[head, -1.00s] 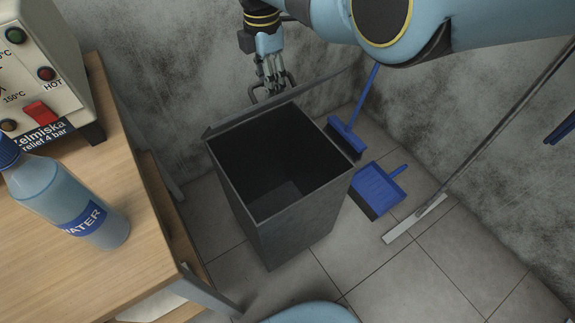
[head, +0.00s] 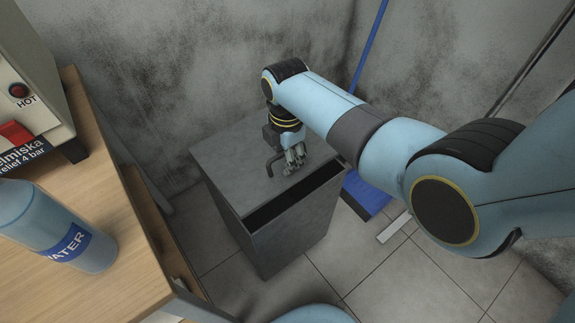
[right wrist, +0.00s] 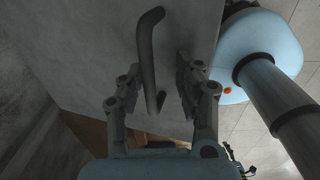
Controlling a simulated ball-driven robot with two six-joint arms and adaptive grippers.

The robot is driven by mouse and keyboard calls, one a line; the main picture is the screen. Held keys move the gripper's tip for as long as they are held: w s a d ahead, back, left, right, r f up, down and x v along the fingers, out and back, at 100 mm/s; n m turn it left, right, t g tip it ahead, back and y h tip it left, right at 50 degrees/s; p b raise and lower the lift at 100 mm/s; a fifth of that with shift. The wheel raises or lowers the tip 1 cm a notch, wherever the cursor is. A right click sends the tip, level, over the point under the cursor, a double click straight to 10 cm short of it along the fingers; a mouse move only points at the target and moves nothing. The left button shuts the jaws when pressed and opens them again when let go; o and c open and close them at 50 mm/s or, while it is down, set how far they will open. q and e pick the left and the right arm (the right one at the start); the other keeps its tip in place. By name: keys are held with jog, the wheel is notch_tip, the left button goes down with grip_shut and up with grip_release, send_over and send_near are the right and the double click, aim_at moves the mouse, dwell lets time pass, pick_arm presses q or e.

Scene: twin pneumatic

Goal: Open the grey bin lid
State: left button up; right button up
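The grey bin (head: 290,235) stands on the floor in the middle of the head view. Its flat grey lid (head: 228,150) is tilted low over it, with a dark gap along the front edge. A dark bent handle (head: 270,164) is on the lid. My right gripper (head: 294,158) is over the lid beside the handle. In the right wrist view, the fingers of my right gripper (right wrist: 158,85) are spread apart, with the handle (right wrist: 149,55) between them. Contact with the handle is not clear. My left gripper is out of view.
A wooden table (head: 110,205) at left carries a water bottle (head: 50,225) and a machine (head: 25,95). A blue dustpan (head: 365,192) and a white-headed mop (head: 393,228) are right of the bin. Stained walls stand behind it.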

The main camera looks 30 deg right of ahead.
jog(key=shift+s+f, duration=0.25)
jog(key=shift+f, duration=0.4)
